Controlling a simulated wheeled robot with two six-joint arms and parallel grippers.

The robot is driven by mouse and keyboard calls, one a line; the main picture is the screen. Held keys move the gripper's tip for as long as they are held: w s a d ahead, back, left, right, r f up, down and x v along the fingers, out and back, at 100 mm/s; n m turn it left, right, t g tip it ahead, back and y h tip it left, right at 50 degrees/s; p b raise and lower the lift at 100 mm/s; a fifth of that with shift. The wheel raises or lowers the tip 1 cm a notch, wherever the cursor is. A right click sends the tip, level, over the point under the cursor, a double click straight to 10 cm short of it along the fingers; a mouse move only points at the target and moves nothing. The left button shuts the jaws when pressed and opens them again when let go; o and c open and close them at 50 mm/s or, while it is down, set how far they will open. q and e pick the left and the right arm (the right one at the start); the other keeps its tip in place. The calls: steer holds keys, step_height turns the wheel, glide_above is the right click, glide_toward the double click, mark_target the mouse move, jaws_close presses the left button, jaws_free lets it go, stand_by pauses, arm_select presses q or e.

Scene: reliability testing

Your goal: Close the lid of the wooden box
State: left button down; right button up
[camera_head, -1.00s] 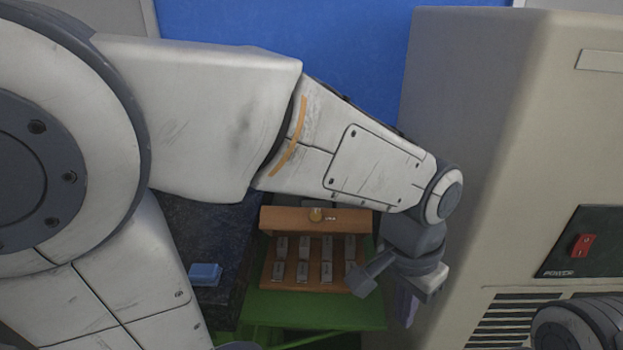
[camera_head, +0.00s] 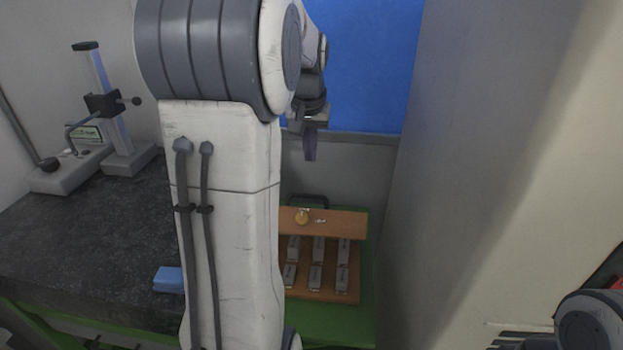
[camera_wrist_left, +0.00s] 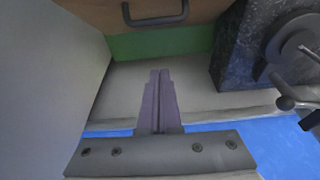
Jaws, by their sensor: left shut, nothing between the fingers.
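The wooden box (camera_head: 353,270) sits on a green surface, its lid (camera_head: 345,222) raised at the back with a round yellowish piece on its inner face. Several grey blocks stand in the box. My left arm hides the box's left part. My left gripper (camera_head: 310,150) is shut and empty, above and behind the box, apart from it. In the left wrist view the gripper (camera_wrist_left: 160,85) points toward a strip of grey floor or wall; the box's wooden back (camera_wrist_left: 210,10) and dark handle (camera_wrist_left: 155,18) show at the top. My right gripper is out of view.
The green stand (camera_head: 350,325) carries the box. A large beige machine (camera_head: 480,170) rises close on the right. A dark stone table (camera_head: 70,235) on the left holds a blue block (camera_head: 168,280) and a measuring stand (camera_head: 118,120). A blue panel (camera_head: 375,65) is behind.

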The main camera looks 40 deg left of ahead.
arm_select(q)
steer(key=shift+s+d+f+p, duration=0.25)
steer(key=shift+s+f, duration=0.1)
steer(key=shift+f, duration=0.75)
steer(key=shift+s+d+f+p, duration=0.15)
steer(key=shift+s+f+p, duration=0.15)
steer(key=shift+f, duration=0.8)
steer(key=shift+s+d+f+p, duration=0.25)
steer(key=shift+s+f, duration=0.1)
steer(key=shift+f, duration=0.75)
